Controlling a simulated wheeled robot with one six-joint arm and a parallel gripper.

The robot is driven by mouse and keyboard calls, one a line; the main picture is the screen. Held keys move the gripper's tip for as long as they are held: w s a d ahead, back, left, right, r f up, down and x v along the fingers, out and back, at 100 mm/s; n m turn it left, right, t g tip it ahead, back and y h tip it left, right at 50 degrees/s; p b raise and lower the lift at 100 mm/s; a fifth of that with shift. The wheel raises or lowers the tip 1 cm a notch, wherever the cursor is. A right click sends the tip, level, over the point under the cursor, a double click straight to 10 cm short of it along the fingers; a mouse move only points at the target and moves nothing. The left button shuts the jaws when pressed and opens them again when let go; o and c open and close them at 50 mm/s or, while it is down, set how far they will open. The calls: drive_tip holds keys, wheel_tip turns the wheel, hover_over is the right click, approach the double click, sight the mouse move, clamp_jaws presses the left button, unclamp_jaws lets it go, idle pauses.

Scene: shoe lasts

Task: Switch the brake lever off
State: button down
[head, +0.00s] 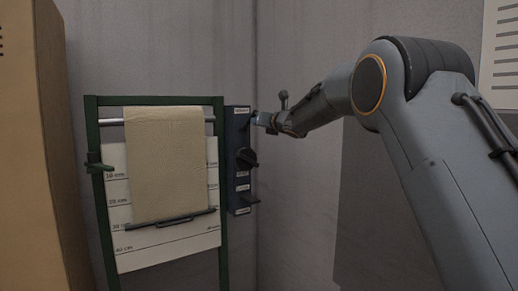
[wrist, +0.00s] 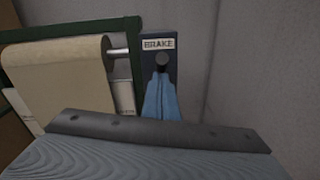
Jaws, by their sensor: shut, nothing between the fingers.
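The brake lever shows in the wrist view as a dark round knob (wrist: 161,61) just under a white BRAKE label (wrist: 158,44). It sits on a narrow dark blue panel (wrist: 176,22), which also shows in the head view (head: 237,136) on the right side of a green frame. My gripper (wrist: 161,76) is shut and empty, its bluish fingers right at the knob's lower edge. I cannot tell whether they touch it. In the head view my gripper (head: 256,119) is at the panel's top right and largely hides the lever. The lever's position is unclear.
Lower on the panel are a black rotary knob (head: 246,158) and a small dark lever (head: 247,199). The green frame (head: 91,135) holds a hanging beige sheet (head: 165,165) on a metal rod. A tan cabinet (head: 30,150) stands left. Grey walls close in behind.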

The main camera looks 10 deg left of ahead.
drive_tip(key=shift+s+a+r, duration=0.1)
drive_tip(key=shift+r, duration=0.5)
drive_tip(key=shift+s+a+r, duration=0.1)
drive_tip(key=shift+r, duration=0.5)
drive_tip(key=shift+f, duration=0.1)
wheel_tip(320, 180, down, 5)
drive_tip(key=s+d+b, duration=0.1)
drive_tip(key=s+b, duration=0.1)
drive_tip(key=b, duration=0.4)
drive_tip(key=s+d+r+b, duration=0.2)
drive_tip(key=s+d+r, duration=0.1)
drive_tip(key=s+d, duration=0.2)
drive_tip(key=shift+s+d+r, duration=0.3)
drive_tip(key=shift+s+d, duration=0.05)
drive_tip(key=shift+s, duration=0.85)
